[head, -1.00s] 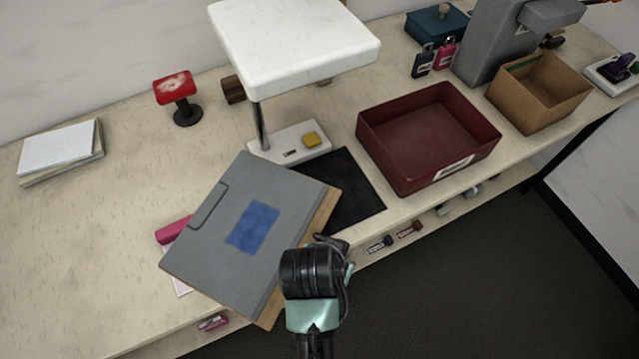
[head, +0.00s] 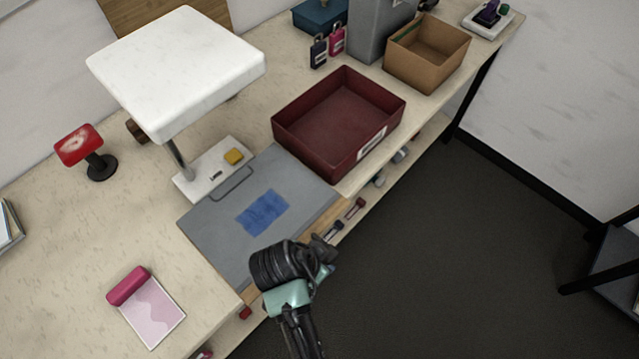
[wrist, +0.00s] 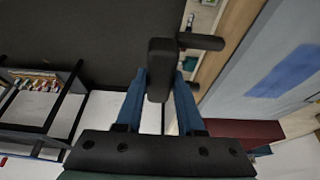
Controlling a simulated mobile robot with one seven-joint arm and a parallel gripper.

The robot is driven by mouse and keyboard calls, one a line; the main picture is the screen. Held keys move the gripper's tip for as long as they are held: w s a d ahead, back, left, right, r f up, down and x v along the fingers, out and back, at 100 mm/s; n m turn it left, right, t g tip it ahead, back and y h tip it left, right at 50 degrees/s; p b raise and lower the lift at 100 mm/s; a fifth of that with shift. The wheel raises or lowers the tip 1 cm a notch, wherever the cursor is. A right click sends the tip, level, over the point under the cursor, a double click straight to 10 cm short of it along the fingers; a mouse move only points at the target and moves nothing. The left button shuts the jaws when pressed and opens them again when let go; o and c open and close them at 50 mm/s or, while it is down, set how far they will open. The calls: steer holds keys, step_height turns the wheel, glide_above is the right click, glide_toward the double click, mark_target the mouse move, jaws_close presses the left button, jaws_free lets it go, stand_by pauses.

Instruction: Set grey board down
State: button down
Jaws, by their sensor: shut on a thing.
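The grey board (head: 215,220) has a blue patch (head: 262,212), a clip outline at its far edge and a wooden edge along its near right side. In the head view it lies over the bench front, between the lamp base and the maroon tray, and looks nearly flat. Whether it touches the bench I cannot tell. My gripper (head: 322,252) is at its near right edge, shut on it, apparently by a black handle-like part (wrist: 160,70) between the fingers in the wrist view. The board also shows at the right there (wrist: 245,90). The black mat is hidden from view.
A maroon tray (head: 392,120) stands right behind the board. A white lamp (head: 180,65) with its base (head: 205,180) stands at the back left. A pink roller (head: 128,286) and pink card (head: 153,315) lie to the left. Small items sit on the shelf below the bench edge.

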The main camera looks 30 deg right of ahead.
steer(key=shift+f, duration=1.95)
steer(key=c, duration=0.5)
jaws_free()
steer(key=shift+r, duration=0.1)
steer(key=v, duration=1.2)
steer(key=shift+s+d, duration=0.1)
